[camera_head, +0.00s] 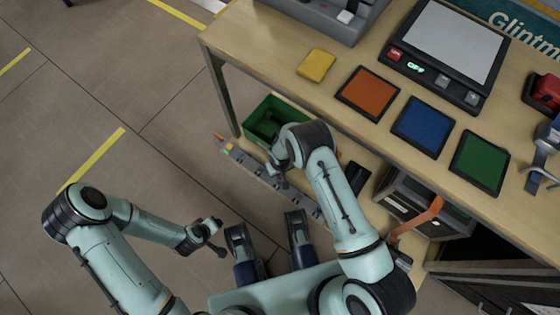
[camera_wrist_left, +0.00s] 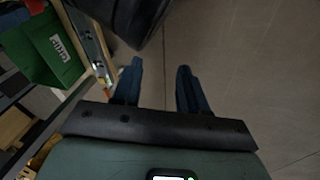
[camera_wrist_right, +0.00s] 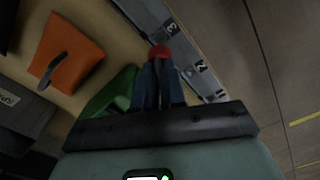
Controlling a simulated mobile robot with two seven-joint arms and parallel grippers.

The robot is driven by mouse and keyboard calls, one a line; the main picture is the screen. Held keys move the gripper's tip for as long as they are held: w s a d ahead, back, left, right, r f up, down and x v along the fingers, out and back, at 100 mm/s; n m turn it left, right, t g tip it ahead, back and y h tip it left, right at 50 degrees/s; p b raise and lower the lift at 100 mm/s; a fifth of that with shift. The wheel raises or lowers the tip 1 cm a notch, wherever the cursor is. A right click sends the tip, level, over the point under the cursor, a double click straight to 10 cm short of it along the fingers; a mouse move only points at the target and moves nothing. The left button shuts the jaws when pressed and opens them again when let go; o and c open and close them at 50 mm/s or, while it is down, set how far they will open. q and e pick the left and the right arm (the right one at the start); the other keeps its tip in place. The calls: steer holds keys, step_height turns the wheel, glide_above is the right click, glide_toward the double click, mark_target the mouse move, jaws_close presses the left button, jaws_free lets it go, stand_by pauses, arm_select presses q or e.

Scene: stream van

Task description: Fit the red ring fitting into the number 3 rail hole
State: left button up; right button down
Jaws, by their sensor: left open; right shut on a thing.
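The red ring fitting (camera_wrist_right: 160,51) is between the fingertips of my right gripper (camera_wrist_right: 158,66), which is shut on it. Only its rounded top shows in the right wrist view; the head view hides it. The grey rail (camera_wrist_right: 190,52) runs beside it, with a "3" mark just beyond the fitting and a "2" nearer. I cannot tell the gap to the rail, and the number 3 hole itself is not clear. In the head view my right gripper (camera_head: 279,170) is over the rail (camera_head: 246,161). My left gripper (camera_wrist_left: 160,82) is open and empty, away from the rail.
A green bin (camera_head: 263,124) stands on the low shelf behind the rail. An orange piece (camera_wrist_right: 68,52) is on the shelf in the right wrist view. The tabletop above holds a yellow block (camera_head: 316,65) and coloured pads. Floor at left is clear.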

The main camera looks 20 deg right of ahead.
steer(key=shift+f+b, duration=1.2)
steer(key=shift+f, duration=0.25)
arm_select(q)
steer(key=s+a+f+g+b, duration=0.1)
steer(key=s+f+g, duration=0.1)
steer(key=s+f, duration=0.4)
steer(key=shift+s+g, duration=0.4)
steer(key=shift+s, duration=0.35)
arm_select(e)
steer(key=shift+f, duration=0.95)
arm_select(q)
steer(key=shift+f, duration=0.1)
steer(key=shift+w+f+b, duration=0.15)
steer(key=shift+f+b, duration=0.4)
steer(key=shift+b, duration=0.45)
arm_select(e)
steer(key=shift+f, duration=0.8)
arm_select(q)
steer(key=shift+f, duration=0.15)
arm_select(e)
steer(key=shift+f, duration=0.65)
steer(key=c, duration=1.1)
jaws_free()
